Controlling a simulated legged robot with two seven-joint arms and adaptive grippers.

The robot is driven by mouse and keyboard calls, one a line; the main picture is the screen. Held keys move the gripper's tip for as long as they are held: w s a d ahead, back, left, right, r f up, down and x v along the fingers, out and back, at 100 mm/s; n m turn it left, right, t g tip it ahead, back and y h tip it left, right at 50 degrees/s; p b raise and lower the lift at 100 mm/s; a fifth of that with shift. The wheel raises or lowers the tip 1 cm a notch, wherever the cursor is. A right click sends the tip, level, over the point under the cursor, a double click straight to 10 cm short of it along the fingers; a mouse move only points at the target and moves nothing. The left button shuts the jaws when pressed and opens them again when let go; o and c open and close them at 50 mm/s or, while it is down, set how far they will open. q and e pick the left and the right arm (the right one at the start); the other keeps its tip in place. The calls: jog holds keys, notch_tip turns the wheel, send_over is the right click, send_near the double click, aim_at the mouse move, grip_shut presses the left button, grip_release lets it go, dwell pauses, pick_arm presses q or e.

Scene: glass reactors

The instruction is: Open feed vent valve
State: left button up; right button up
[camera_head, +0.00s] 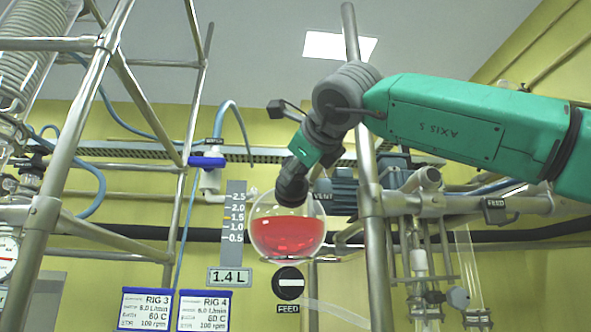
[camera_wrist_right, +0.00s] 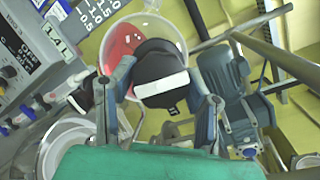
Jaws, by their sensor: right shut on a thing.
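A round glass flask (camera_head: 290,240) holds red liquid in the head view, beside a grey level scale (camera_head: 236,212). A VENT label (camera_head: 322,196) is at its upper right. My right gripper (camera_head: 293,182) reaches down to the top of the flask. In the right wrist view its two fingers (camera_wrist_right: 162,92) are on either side of a black knob with a white bar (camera_wrist_right: 162,80) and shut on it; the flask (camera_wrist_right: 120,45) shows behind. The valve body under the knob is mostly hidden. My left gripper is in no view.
A black disc with a white bar (camera_head: 288,283), marked FEED, is below the flask. A steel post (camera_head: 375,250) stands close to its right. A blue-handled valve (camera_head: 207,162) and tubing frame are at left. Two rig cards (camera_head: 203,312) are at lower left.

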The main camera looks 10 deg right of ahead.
jog(key=shift+w+a+f+n, duration=0.1)
jog(key=shift+f+n, duration=0.2)
jog(key=o, duration=1)
jog(key=shift+o, duration=0.8)
jog(key=shift+w+r, duration=0.1)
jog(key=shift+w, duration=0.05)
jog(key=shift+s+r, duration=0.15)
jog(key=shift+s, duration=0.25)
jog(key=f+v, duration=0.1)
jog(key=v, duration=1)
jog(key=shift+d+r, duration=0.3)
jog(key=shift+r, duration=0.1)
jog(key=shift+w, duration=0.1)
